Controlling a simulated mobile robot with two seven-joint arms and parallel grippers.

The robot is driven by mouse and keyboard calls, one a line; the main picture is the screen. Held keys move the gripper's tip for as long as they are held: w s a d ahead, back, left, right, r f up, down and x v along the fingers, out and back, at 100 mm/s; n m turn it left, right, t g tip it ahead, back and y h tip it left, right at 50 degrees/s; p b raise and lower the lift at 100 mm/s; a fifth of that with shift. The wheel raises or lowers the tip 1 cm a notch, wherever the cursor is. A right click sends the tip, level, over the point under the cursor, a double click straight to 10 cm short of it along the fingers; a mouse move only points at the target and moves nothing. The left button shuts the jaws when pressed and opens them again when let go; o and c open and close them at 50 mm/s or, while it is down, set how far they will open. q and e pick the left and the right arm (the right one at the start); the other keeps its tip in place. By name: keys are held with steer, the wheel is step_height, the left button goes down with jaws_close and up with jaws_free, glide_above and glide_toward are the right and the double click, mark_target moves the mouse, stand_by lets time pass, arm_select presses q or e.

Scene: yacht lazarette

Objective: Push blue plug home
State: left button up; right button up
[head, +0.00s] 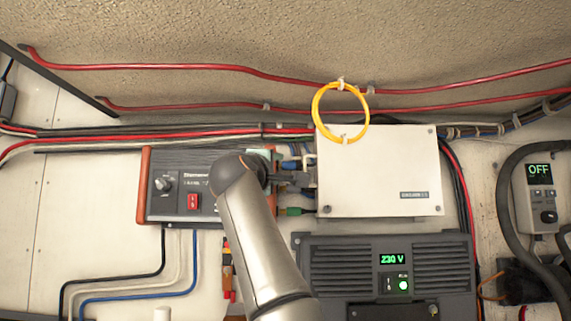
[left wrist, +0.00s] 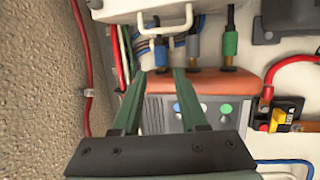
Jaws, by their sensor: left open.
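The blue plug (left wrist: 161,52) is at the orange end cap (left wrist: 205,80) of the grey unit, in line with the gap between my left fingertips in the left wrist view. It also shows small in the head view (head: 290,164), just right of my gripper. How deep it sits I cannot tell. My left gripper (left wrist: 160,75) is open and empty, its fingers pointing at the plug's end of the unit. In the head view the gripper (head: 272,162) is mostly hidden by its own wrist. A grey plug (left wrist: 193,46) and a green plug (left wrist: 230,42) stand beside the blue one. My right gripper is not seen.
A white box (head: 385,170) is close right of the plugs. A white wire bracket (left wrist: 160,26) hangs over the blue plug. A yellow cable loop (head: 316,105) hangs above. The 230 V unit (head: 330,265) is below right. Red cables run along the wall.

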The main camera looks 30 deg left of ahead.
mark_target(287, 166)
arm_select(q)
steer(key=p+x, duration=0.3)
steer(key=x, duration=0.1)
steer(key=shift+w+a+r, duration=0.1)
steer(key=shift+w+r, duration=0.15)
steer(key=x, duration=0.2)
steer(key=shift+w+a+f, duration=0.1)
steer(key=shift+w+f, duration=0.05)
steer(key=shift+w, duration=0.2)
steer(key=shift+x, duration=1)
jaws_close()
stand_by(0.3)
